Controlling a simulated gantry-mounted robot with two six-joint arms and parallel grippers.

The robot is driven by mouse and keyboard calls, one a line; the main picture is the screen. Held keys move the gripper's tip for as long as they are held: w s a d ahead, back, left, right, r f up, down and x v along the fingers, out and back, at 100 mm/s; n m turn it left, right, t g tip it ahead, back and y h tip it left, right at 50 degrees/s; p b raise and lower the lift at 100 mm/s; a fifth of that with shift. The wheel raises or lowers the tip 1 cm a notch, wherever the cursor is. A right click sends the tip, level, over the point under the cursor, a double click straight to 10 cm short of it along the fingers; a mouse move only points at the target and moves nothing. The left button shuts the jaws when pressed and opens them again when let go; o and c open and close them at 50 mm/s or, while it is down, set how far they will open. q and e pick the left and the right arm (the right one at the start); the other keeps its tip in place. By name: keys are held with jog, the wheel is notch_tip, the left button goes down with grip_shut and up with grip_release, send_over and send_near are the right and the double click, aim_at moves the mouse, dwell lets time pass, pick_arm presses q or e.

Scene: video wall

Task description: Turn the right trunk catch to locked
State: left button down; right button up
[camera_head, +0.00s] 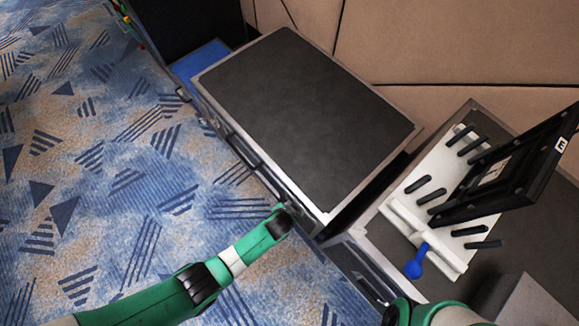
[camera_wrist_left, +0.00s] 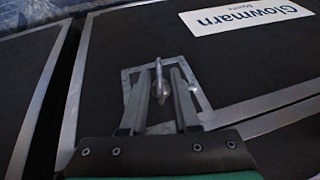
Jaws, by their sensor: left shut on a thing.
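The trunk (camera_head: 300,110) is a dark case with metal edging and a closed-looking flat top. In the left wrist view, the right catch (camera_wrist_left: 158,76) is a small metal key-like piece on a metal plate (camera_wrist_left: 199,96) on the trunk's dark front. My left gripper (camera_wrist_left: 160,92) has its two fingers on either side of the catch and is shut on it. The catch's wing appears roughly in line with the fingers. In the head view, my left gripper (camera_head: 296,213) is at the trunk's front near its right corner, where the catch itself is hidden. My right gripper is not in view.
A white label (camera_wrist_left: 250,15) is on the trunk front. Right of the trunk, another dark case (camera_head: 360,258) carries a white slotted rack (camera_head: 408,212), a black framed panel (camera_head: 505,165) and a blue-handled tool (camera_head: 416,265). Patterned carpet (camera_head: 110,150) lies open at left.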

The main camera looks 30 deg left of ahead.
pick_arm(q)
jog(key=shift+d+f+t+y+b, duration=0.15)
jog(key=shift+t+y+b, duration=0.25)
jog(key=shift+y+b, duration=0.45)
jog(key=shift+m+t+y, duration=0.4)
jog(key=shift+y, duration=0.65)
jog(key=shift+s, duration=0.1)
jog(key=c, duration=1)
grip_release()
jog(key=shift+s+d+r+p, duration=0.1)
jog(key=shift+s+r+p, duration=0.05)
jog(key=shift+r+p, duration=0.45)
jog(key=p+v, duration=1)
jog(key=shift+s+d+p, duration=0.25)
jog(key=shift+d+p, duration=0.05)
jog(key=shift+p, duration=0.05)
